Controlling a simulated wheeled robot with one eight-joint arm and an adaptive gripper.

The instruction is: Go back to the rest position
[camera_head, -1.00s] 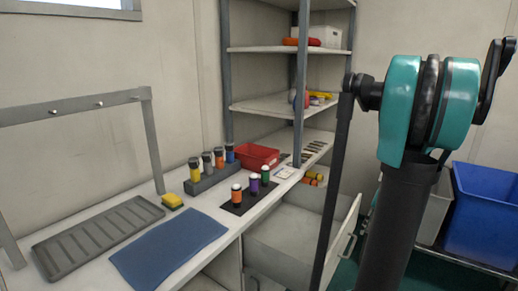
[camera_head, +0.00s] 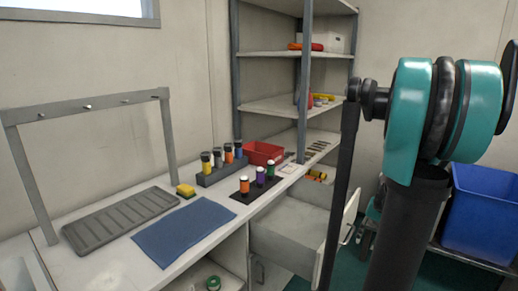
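My arm (camera_head: 405,120), with teal and black joints, stands folded on the right side of the head view. My gripper is not in view; the arm's far part runs out past the right edge. On the white counter, a dark rack (camera_head: 221,174) holds several bottles with coloured bands. In front of it, an orange bottle (camera_head: 244,186), a purple bottle (camera_head: 260,177) and a green bottle (camera_head: 271,169) stand on a black mat (camera_head: 239,198).
A pulled-out drawer (camera_head: 290,235) juts from below the counter, close to my arm in the picture. A shelf unit (camera_head: 270,106) stands behind. A red bin (camera_head: 262,151), blue cloth (camera_head: 180,235) and grey tray (camera_head: 120,220) lie on the counter. A blue bin (camera_head: 485,215) stands at right.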

